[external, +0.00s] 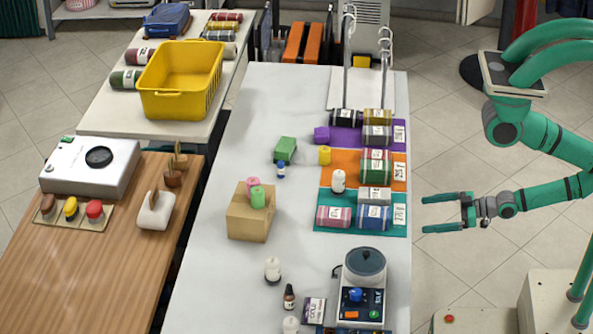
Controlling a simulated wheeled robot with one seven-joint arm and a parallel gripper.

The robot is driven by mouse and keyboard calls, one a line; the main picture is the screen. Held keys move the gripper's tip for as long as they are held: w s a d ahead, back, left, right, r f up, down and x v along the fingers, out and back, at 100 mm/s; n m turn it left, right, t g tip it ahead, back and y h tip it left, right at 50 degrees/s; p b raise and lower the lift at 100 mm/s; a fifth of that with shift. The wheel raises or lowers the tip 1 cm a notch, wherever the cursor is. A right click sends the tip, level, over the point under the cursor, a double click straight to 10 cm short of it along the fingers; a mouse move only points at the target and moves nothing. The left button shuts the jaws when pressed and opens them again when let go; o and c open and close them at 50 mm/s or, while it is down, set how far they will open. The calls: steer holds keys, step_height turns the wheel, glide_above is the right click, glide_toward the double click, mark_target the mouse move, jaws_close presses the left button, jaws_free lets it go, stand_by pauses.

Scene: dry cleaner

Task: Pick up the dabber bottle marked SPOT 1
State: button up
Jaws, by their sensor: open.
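Three white bottles stand on the long pale table. One white bottle (338,182) is by the orange and teal mats, another white bottle (272,271) is front left of centre, and a third white bottle (291,325) is at the bottom edge, partly cut off. A small dark bottle (289,299) stands between the latter two, and a small blue bottle (281,171) is farther back. I cannot read SPOT 1 on any of them. My gripper (424,214) is open and empty, pointing left, just right of the table's right side and apart from all the bottles.
Rolled bundles (376,161) with tags crowd the coloured mats. A cardboard box (250,220) with pink and green items, a green block (286,149) and a device with a dark round lid (365,262) stand on the table. The table's middle strip is mostly clear.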

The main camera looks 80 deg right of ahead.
steer(key=c, duration=1.1)
steer(key=shift+o, duration=0.2)
